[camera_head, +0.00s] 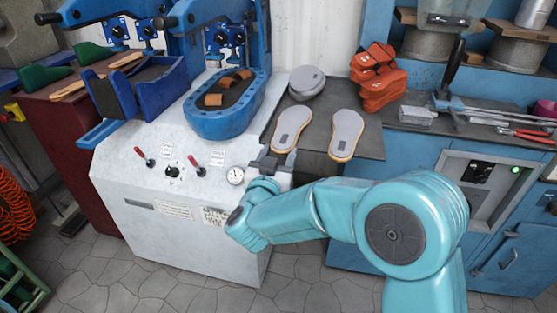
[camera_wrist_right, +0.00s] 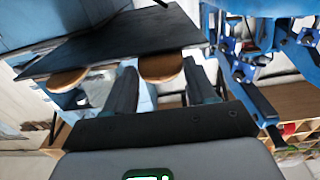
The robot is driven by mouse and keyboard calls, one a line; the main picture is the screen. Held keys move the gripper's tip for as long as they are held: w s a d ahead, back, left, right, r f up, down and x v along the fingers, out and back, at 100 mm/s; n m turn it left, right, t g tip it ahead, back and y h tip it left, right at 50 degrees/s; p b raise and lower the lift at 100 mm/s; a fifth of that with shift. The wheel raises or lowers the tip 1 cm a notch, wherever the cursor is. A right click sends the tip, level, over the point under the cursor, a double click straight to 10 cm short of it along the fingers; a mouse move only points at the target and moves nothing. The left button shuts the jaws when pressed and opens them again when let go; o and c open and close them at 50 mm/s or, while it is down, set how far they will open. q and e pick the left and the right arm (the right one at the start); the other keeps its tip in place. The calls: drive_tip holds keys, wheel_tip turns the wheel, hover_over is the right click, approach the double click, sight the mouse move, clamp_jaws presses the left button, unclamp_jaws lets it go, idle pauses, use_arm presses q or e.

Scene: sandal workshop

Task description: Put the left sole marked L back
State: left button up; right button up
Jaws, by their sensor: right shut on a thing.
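Two grey-topped soles with tan edges lie side by side on the dark tabletop: a left-hand one (camera_head: 292,128) and a right-hand one (camera_head: 347,134). Each has a small dark mark whose letter I cannot read. My right gripper (camera_head: 277,163) is at the near end of the left-hand sole and is shut on it. In the wrist view the fingers (camera_wrist_right: 161,72) stand on either side of that sole's rounded end (camera_wrist_right: 160,66), and the other sole's end (camera_wrist_right: 66,80) is beside them. I cannot tell whether the held sole is lifted. My left gripper is not in view.
Grey rounded pieces (camera_head: 307,83) are stacked behind the soles, with an orange-red stack (camera_head: 377,77) to their right. A blue press tray (camera_head: 228,104) and a white console with red levers (camera_head: 190,162) stand left. Tools (camera_head: 490,112) lie on the right bench.

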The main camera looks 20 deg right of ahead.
drive_tip(key=o, duration=0.9)
drive_tip(key=shift+s+a, duration=0.1)
drive_tip(key=shift+s, duration=0.05)
